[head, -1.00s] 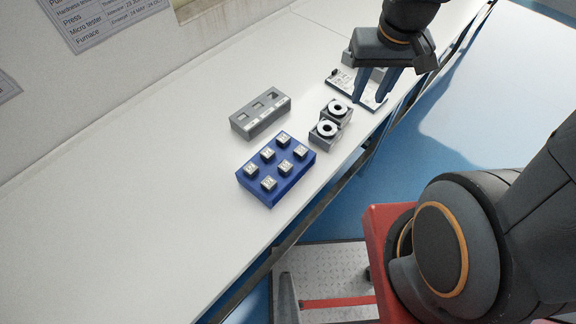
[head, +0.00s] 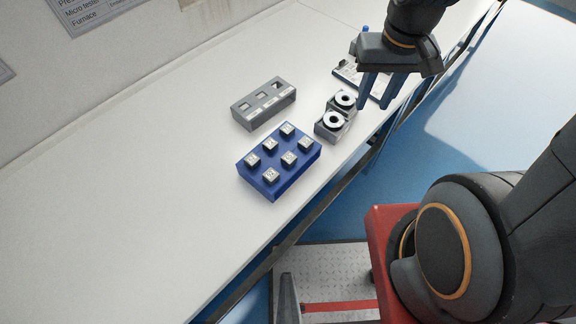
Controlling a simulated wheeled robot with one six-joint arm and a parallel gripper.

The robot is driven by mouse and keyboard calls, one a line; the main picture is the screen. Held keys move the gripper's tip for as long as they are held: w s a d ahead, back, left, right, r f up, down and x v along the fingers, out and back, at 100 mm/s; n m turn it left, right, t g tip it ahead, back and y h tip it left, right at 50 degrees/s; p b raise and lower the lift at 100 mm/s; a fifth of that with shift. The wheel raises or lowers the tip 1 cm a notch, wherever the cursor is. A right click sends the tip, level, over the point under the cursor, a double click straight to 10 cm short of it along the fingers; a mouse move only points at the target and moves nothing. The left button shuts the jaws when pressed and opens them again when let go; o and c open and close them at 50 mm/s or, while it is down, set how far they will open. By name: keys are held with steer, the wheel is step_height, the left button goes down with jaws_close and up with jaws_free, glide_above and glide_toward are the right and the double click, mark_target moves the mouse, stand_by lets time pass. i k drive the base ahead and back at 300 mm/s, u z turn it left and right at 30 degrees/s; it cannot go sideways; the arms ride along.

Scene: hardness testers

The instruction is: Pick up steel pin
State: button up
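My gripper (head: 375,103) is in the upper right, with its two blue fingers pointing down and apart. No object shows between them. It hangs over the far right part of the bench, in front of a pale flat board (head: 346,73) with small items on it. The gripper partly hides this board. I cannot make out a steel pin for certain; it may be too small or hidden behind the gripper.
The bench's front edge runs close by. The left bench is clear.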

mark_target(289, 160)
steer(key=k, duration=0.5)
steer(key=z, duration=1.4)
steer(key=i, duration=1.15)
steer(key=u, duration=2.45)
